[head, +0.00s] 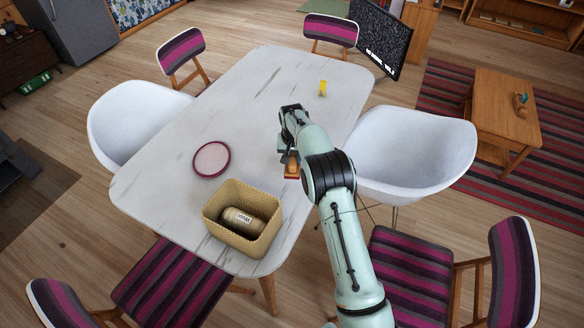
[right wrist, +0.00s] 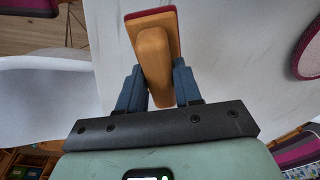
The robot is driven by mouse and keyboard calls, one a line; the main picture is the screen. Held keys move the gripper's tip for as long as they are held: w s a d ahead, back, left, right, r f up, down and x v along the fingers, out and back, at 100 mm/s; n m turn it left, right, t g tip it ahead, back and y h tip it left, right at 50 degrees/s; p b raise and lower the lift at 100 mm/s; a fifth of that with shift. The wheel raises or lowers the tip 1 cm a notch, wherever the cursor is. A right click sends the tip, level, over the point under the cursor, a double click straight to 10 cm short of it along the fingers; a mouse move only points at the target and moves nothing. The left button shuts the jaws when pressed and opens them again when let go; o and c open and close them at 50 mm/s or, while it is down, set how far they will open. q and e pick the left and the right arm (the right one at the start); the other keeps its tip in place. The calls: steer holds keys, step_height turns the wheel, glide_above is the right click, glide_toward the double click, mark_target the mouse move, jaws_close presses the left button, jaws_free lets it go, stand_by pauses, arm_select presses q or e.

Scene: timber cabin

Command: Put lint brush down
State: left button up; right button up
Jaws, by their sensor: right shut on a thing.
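The lint brush (right wrist: 153,60) has a wooden body and a red edge. My right gripper (right wrist: 158,88) is shut on it, with a dark blue finger on each side. In the head view the lint brush (head: 291,168) shows beside my right wrist, over the right side of the white marble-look table (head: 180,150). My right arm hides part of the gripper (head: 290,150) there. I cannot tell whether the brush touches the tabletop. My left gripper is not in view.
A woven basket (head: 213,222) holding a can (head: 243,218) stands at the table's near end. A pink round plate (head: 211,159) lies left of the brush, and a small yellow object (head: 323,88) stands toward the far end. White chairs (head: 425,150) and striped chairs surround the table.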

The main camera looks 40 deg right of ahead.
mark_target(293, 161)
steer(key=shift+f, duration=2.65)
steer(key=shift+f, duration=0.1)
steer(key=o, duration=1.1)
steer(key=shift+f, duration=0.1)
steer(key=shift+c, duration=0.2)
steer(key=r, duration=0.8)
steer(key=s+a+r, duration=0.1)
steer(key=r, duration=0.3)
steer(key=shift+r, duration=0.15)
steer(key=shift+s, duration=0.1)
